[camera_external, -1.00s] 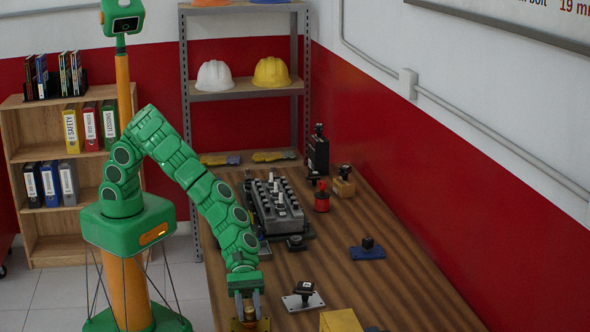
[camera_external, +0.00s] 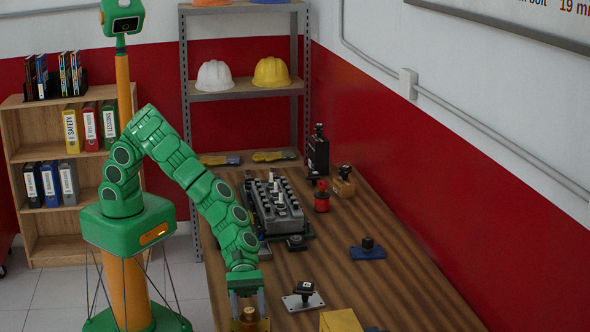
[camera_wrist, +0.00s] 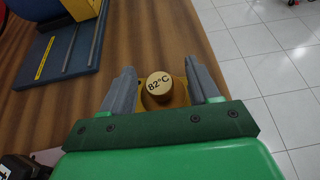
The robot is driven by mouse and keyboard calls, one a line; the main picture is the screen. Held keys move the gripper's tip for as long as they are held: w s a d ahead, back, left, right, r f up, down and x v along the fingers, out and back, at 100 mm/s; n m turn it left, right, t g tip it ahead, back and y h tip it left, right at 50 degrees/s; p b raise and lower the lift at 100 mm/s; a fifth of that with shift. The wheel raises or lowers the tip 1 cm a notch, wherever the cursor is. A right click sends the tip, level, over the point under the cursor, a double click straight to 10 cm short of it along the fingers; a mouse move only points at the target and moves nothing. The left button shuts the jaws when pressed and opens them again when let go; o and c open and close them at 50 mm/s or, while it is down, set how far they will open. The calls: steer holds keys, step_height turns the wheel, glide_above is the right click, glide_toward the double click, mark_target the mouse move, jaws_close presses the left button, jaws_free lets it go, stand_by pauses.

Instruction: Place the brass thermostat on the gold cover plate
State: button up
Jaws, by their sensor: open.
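The brass thermostat (camera_wrist: 159,82), a round piece marked "82°C", stands on the gold cover plate (camera_wrist: 180,96) in the wrist view. Both show small in the external view, the thermostat (camera_external: 249,313) above the plate (camera_external: 263,325) at the bottom edge. My gripper (camera_wrist: 161,68) is open, with one finger on each side of the thermostat and a gap to each. In the external view my gripper (camera_external: 248,307) points down over them. The thermostat's lower part is hidden, so I cannot tell exactly how it seats.
The table's edge runs close by, with tiled floor beyond. A silver plate with a black part (camera_external: 303,297) and a yellow block (camera_external: 340,321) stand to the right. A blue plate (camera_external: 367,252) and a grey engine block (camera_external: 275,209) are farther back.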

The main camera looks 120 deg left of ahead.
steer(key=shift+v, duration=1.15)
steer(key=v, duration=0.9)
steer(key=shift+a+r, duration=0.15)
